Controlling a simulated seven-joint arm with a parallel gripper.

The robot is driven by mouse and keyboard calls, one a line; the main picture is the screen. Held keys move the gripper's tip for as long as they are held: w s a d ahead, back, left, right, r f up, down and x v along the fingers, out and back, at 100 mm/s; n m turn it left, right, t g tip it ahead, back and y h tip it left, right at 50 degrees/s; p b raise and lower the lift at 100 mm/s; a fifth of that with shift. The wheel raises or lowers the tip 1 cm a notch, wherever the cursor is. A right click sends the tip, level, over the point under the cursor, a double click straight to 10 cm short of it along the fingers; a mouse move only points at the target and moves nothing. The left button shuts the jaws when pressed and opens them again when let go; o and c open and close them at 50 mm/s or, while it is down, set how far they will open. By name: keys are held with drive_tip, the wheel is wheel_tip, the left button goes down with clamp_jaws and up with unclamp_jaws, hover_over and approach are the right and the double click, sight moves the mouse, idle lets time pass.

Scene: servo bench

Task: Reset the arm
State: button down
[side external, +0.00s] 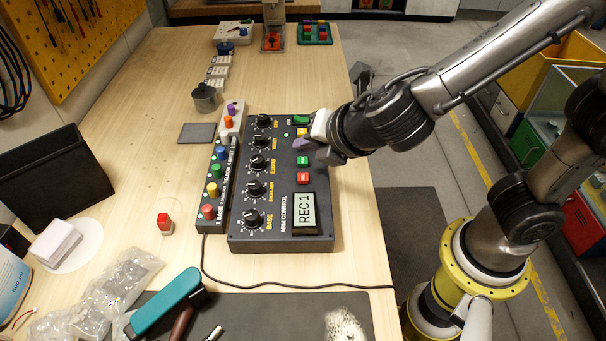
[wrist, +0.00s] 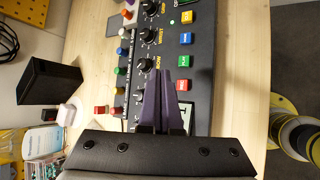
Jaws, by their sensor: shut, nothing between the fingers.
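The black arm control box (side external: 265,238) lies on the bench, with a row of black knobs (side external: 256,190) and a lit display (side external: 305,213) reading "REC1". A column of buttons runs along its right side: the green button (side external: 303,161) and red button (side external: 303,178) show clearly. In the wrist view the blue (wrist: 187,17), yellow (wrist: 185,38), green (wrist: 183,61) and red (wrist: 181,84) buttons all show. My gripper (side external: 301,145) has its purple fingers shut and empty, above the button column. In the wrist view the fingers (wrist: 166,74) partly hide the box and display.
A black cable (side external: 270,287) runs in front.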

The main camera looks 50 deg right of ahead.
drive_tip(key=shift+w+d, duration=0.1)
drive_tip(key=shift+d, duration=0.15)
drive_tip(key=s+d+r+m+g+h, duration=0.1)
drive_tip(key=s+d+r+m, duration=0.15)
drive_tip(key=d+m, duration=0.5)
drive_tip(key=s+d+r+m+h, duration=0.2)
drive_tip(key=d+r+m, duration=0.2)
drive_tip(key=d, duration=0.6)
drive_tip(key=s+d+m+g+y, duration=0.1)
drive_tip(key=s+d+m, duration=0.2)
drive_tip(key=s+m, duration=0.4)
drive_tip(key=s+a+f+m+g+y, duration=0.1)
drive_tip(key=s+a+f+m+y, duration=0.1)
drive_tip(key=s+a+m+y, duration=0.1)
drive_tip(key=s+a+m, duration=0.1)
drive_tip(key=a+m, duration=0.1)
drive_tip(key=m, duration=0.1)
drive_tip(key=shift+s+a+f+m, duration=0.15)
drive_tip(key=shift+s+m, duration=0.2)
drive_tip(key=shift+s, duration=0.05)
